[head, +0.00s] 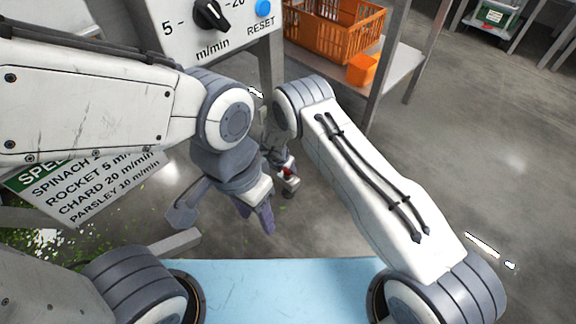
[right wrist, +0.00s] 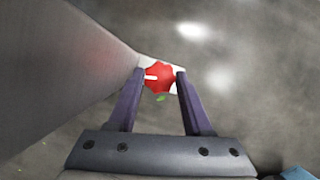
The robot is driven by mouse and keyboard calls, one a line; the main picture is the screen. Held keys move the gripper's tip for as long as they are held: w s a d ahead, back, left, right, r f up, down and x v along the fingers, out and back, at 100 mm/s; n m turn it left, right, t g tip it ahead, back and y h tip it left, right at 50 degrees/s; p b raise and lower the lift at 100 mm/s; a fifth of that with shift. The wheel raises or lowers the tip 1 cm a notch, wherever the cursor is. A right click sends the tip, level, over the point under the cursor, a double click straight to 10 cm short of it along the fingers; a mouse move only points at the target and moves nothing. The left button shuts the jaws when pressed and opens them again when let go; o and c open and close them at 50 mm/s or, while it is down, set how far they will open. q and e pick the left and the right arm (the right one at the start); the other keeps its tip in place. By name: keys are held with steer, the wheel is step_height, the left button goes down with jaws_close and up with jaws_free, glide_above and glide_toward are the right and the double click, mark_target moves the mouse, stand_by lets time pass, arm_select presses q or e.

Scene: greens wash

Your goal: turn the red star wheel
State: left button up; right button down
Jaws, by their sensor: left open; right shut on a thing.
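The red star wheel (right wrist: 159,77) shows in the right wrist view between the two fingertips of my right gripper (right wrist: 160,73). It has a white mark on its left part and a white plate behind it. The fingers stand on either side and are shut on it. In the head view only a small red bit of the wheel (head: 287,171) shows; my arms hide most of it. My left gripper (head: 262,217) is open and empty, pointing down in the middle of the head view, left of the right gripper.
A control box (head: 215,35) with a black dial (head: 211,14) and blue reset button (head: 263,8) stands at the back. A sign (head: 95,185) leans at left. An orange crate (head: 335,35) and orange box (head: 362,69) sit on a shelf. The floor at right is clear.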

stand_by(0.4)
steer(key=shift+c, duration=1.6)
jaws_free()
steer(key=shift+w, duration=0.1)
steer(key=shift+a, duration=0.1)
